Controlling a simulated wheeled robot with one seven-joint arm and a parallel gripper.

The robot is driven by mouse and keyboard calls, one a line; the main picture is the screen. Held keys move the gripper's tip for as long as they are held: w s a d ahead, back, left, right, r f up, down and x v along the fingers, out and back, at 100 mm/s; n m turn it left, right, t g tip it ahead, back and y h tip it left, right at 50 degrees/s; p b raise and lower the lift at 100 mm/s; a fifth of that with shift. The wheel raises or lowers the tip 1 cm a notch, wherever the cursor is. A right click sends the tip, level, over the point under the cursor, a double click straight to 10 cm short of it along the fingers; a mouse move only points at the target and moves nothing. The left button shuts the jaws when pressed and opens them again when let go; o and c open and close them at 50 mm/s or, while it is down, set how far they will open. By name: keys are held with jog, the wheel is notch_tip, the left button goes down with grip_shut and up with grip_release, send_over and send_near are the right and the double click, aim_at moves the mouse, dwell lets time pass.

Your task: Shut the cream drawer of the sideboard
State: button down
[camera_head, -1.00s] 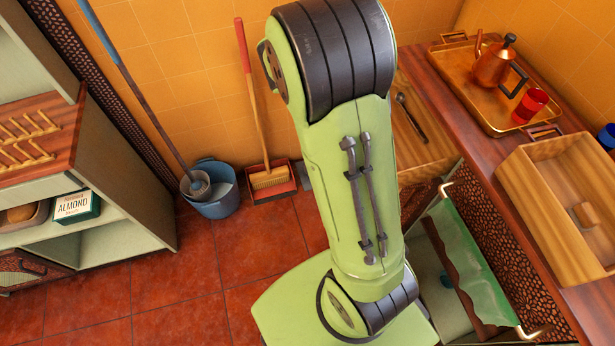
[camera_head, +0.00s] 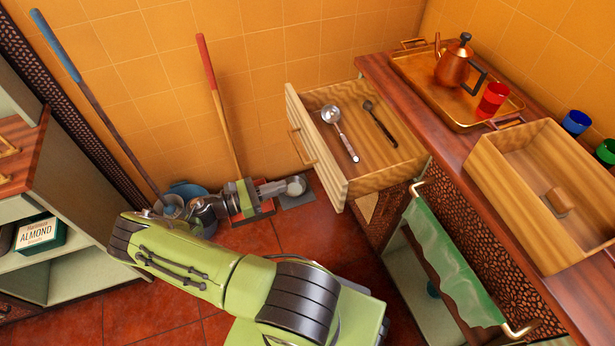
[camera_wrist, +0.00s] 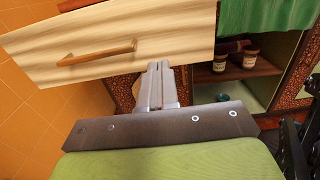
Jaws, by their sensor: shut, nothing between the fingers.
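The cream drawer (camera_head: 322,162) of the sideboard (camera_head: 437,153) stands open, pulled out to the left, with a ladle (camera_head: 338,130) and a dark spoon (camera_head: 380,125) inside. Its wooden bar handle (camera_head: 300,146) is on the front panel. My gripper (camera_head: 280,187) is shut and empty, to the left of and below the drawer front. In the wrist view the drawer front (camera_wrist: 170,30) and handle (camera_wrist: 98,53) fill the top, and the fingertips of my gripper (camera_wrist: 159,66) overlap the panel's lower edge. I cannot tell whether they touch it.
The sideboard top holds a brass tray (camera_head: 420,85) with a copper pot (camera_head: 455,62) and red cup (camera_head: 492,99), and a wooden box (camera_head: 500,190). A green cloth (camera_head: 445,260) hangs on a rail below. A broom (camera_head: 222,115) and mop (camera_head: 100,110) lean at the wall.

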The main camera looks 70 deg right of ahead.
aim_at(324, 173)
jog(key=x, duration=1.1)
jog(key=shift+f+b, duration=0.1)
jog(key=shift+b, duration=0.2)
